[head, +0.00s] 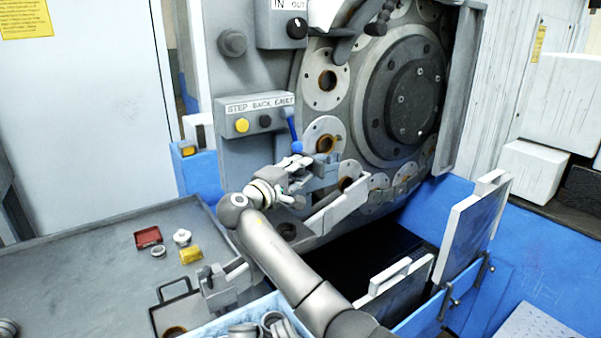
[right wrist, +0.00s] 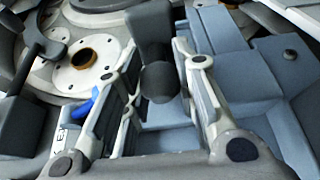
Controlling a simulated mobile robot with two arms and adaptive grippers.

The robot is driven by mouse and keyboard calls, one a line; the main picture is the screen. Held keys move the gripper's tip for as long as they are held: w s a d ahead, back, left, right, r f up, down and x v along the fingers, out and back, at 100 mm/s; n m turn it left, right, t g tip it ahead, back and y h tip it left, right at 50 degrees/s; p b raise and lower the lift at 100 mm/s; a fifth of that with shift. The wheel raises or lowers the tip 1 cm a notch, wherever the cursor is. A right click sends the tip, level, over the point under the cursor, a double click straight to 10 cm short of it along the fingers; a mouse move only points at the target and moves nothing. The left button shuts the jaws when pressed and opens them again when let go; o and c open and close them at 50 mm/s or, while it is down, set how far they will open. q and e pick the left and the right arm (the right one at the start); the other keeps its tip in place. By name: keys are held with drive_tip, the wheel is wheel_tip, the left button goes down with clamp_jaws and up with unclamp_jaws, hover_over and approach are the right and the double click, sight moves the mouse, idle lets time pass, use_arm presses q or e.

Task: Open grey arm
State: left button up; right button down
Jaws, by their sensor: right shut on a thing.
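My right gripper (head: 298,178) is at the front of the ring grinder, just below the blue lever (head: 294,135). In the right wrist view its two light fingers (right wrist: 160,90) stand on either side of a dark grey rounded knob on a dark post. It is shut on this part of the grey arm (right wrist: 158,82). A blue-grey block (head: 325,172) lies just beside and behind the fingers. In the head view the fingers hide most of the held part. My left gripper is not in view.
The grinder's round wheel (head: 400,95) carries several ring holders. A control box (head: 255,115) with a yellow button is just above left. The grey table (head: 90,270) holds small parts, and a light-blue bin (head: 280,302) is below my arm. White-edged panels (head: 475,220) stand at the right.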

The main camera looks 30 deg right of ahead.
drive_tip(key=shift+f, duration=0.1)
drive_tip(key=c, duration=1.1)
unclamp_jaws()
drive_tip(key=shift+a, duration=0.1)
drive_tip(key=shift+v, duration=3.95)
